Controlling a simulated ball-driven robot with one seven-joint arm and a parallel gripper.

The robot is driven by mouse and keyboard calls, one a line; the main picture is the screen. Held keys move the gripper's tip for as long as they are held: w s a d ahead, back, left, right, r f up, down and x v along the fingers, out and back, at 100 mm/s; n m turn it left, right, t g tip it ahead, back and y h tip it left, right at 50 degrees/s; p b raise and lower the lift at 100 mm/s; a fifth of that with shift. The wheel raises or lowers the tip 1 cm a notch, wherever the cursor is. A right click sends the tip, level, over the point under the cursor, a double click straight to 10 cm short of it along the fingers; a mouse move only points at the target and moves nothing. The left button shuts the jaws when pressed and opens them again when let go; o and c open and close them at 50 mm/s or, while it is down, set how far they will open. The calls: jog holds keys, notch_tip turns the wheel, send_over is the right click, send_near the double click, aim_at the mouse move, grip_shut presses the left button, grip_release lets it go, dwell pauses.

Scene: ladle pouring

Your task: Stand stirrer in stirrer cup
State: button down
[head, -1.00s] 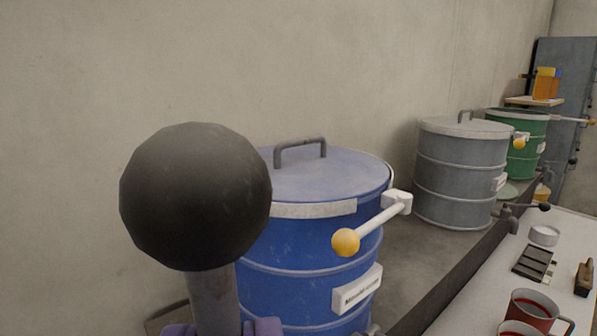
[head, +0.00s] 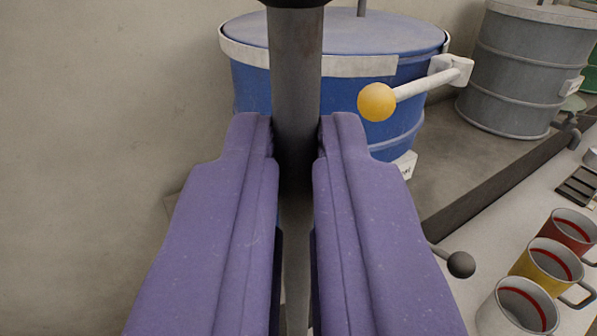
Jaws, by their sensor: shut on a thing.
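My purple gripper (head: 297,135) fills the lower middle of the view and is shut on an upright grey rod with a dark knob at its top, taken to be the stirrer (head: 295,75). The knob is cut off by the top edge. The rod runs on down between the jaws, and its lower end is out of view. No cup can be made out as the stirrer cup; the space under the gripper is hidden.
A blue drum (head: 345,45) with a white lever (head: 432,83) ending in a yellow ball stands just beyond the gripper. A grey drum (head: 520,70) stands behind at right. Red (head: 570,232), yellow (head: 547,265) and white (head: 518,308) mugs stand at lower right.

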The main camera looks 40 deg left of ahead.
notch_tip(320, 180, down, 2)
jog(key=shift+b, duration=0.3)
notch_tip(320, 180, down, 10)
jog(key=b, duration=1.1)
jog(key=shift+f+b, duration=0.25)
jog(key=shift+b, duration=0.05)
jog(key=c, duration=1.1)
grip_release()
jog(key=p+v, duration=0.1)
jog(key=v, duration=0.6)
jog(key=shift+s+d+p, duration=0.2)
jog(key=shift+s+p, duration=0.1)
jog(key=shift+s, duration=0.05)
